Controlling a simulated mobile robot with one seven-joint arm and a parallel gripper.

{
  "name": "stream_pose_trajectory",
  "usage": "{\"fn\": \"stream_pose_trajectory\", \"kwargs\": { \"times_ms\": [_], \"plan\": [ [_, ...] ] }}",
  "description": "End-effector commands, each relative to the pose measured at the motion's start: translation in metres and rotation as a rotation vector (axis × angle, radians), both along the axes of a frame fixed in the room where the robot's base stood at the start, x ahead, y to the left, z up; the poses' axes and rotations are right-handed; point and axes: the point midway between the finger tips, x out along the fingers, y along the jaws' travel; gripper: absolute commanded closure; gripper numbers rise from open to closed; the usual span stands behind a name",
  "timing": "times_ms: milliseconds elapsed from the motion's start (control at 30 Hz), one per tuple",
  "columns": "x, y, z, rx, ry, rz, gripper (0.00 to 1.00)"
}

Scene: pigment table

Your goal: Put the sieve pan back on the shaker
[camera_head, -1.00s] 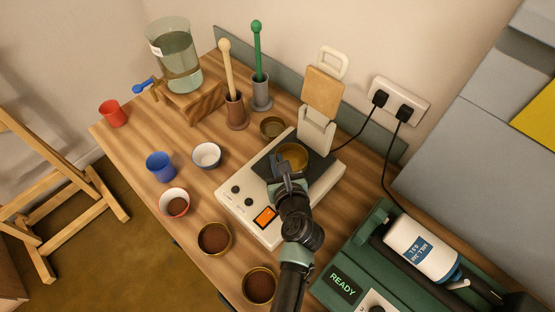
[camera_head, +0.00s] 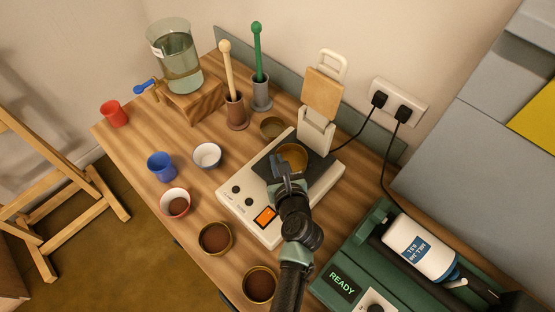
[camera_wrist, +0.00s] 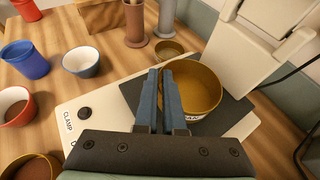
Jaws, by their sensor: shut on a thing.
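The brass sieve pan (camera_head: 293,155) is upright over the dark plate of the cream shaker (camera_head: 238,211). My gripper (camera_head: 287,184) is shut on the near rim of the pan. In the wrist view the two blue-grey fingers (camera_wrist: 166,72) meet at the left wall of the pan (camera_wrist: 198,88), which looks empty. The dark plate (camera_wrist: 139,91) shows to the left of and below the pan. I cannot tell whether the pan's underside touches the plate. The shaker's raised clamp (camera_head: 316,128) stands behind the pan.
Another brass pan (camera_head: 271,128) stands just behind the shaker. Brown-filled brass pans (camera_head: 215,238) are at the front edge, with a white bowl (camera_head: 207,155) and blue cup (camera_head: 161,167) to the left. A green machine (camera_head: 345,262) stands close on the right.

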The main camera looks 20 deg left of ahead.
Motion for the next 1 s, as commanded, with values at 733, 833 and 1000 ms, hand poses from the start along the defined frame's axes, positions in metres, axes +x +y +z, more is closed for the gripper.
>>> {"fn": "stream_pose_trajectory", "kwargs": {
  "times_ms": [733,833,1000],
  "plan": [
    [0.001,0.000,-0.009,0.000,-0.002,0.000,1.00],
    [0.001,0.000,-0.011,0.000,-0.002,0.000,1.00],
    [0.001,0.000,-0.011,0.001,-0.002,0.000,0.81]
  ]
}}
